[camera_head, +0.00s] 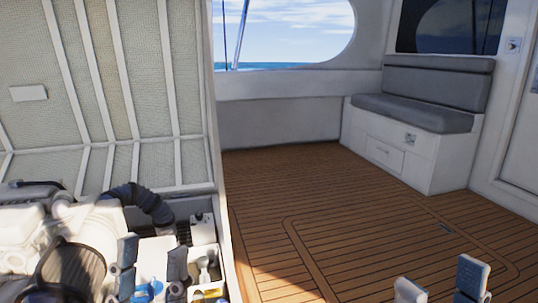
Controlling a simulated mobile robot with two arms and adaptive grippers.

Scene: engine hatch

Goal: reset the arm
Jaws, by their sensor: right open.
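My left gripper (152,262) is at the lower left, over the open engine bay. Its two fingers stand apart, with white and blue parts of the bay showing between and below them. I see nothing clearly held there. My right gripper (439,285) is at the bottom edge on the right, in front of the wooden deck (370,225). Its fingers are spread and empty, with bare deck between them. Most of both arms is out of view.
The raised hatch lid (80,90) stands on the left. The bay holds white engine parts (20,225), a black ribbed hose (150,203) and a dark round part (72,268). A bench with a grey cushion (415,112) stands at the back right. The deck between is clear.

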